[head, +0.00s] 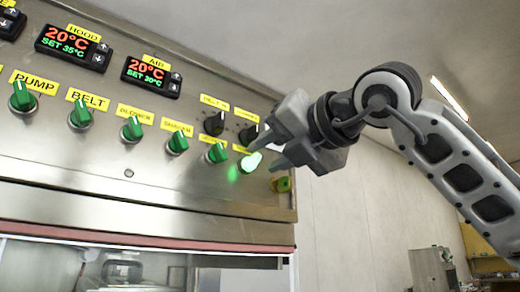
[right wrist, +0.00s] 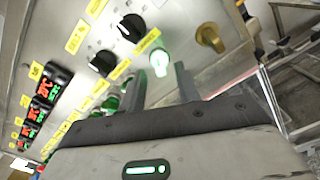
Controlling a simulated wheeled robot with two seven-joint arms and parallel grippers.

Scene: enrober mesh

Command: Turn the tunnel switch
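A row of green rotary switches runs along the steel control panel. The switch at the right end (head: 250,161) glows bright green, and it also shows lit in the right wrist view (right wrist: 159,62). Its small label is too blurred for me to read, so I cannot confirm which one is the tunnel switch. My right gripper (head: 264,154) is at this lit switch, fingers parted, one above and one below it in the head view. In the right wrist view the lit switch appears between and just beyond the fingertips; contact cannot be told. My left gripper is out of view.
Two black knobs (head: 214,123) sit above the row. A green switch (head: 217,153) stands close on the left. A yellow knob (right wrist: 209,37) is near the panel's right edge. Temperature displays (head: 152,76) are at upper left. Room beyond the right edge is free.

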